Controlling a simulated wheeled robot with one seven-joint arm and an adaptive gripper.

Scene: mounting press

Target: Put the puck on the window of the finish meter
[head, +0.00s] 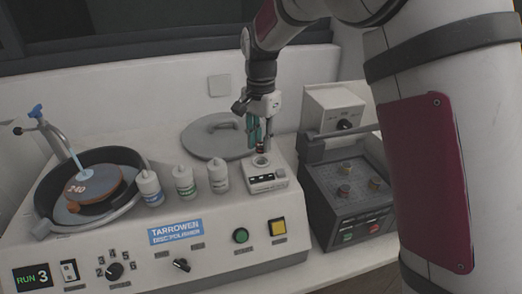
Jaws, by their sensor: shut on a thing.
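My gripper (258,140) hangs down near the middle of the head view, right above the finish meter (268,181). It is shut on the puck (260,149), a small dark reddish piece that shows just below the fingers. The finish meter is a small light box with a round window (261,161) at its back and a dark display on its front. The puck is over the window; I cannot tell whether it touches it. The fingers hide most of the puck.
The meter stands on the polisher's housing (215,255). Several white bottles (185,181) stand left of it, and a round grey lid (212,137) lies behind. The polishing disc (92,186) is at the far left. A dark box with knobs (347,195) stands close on the right.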

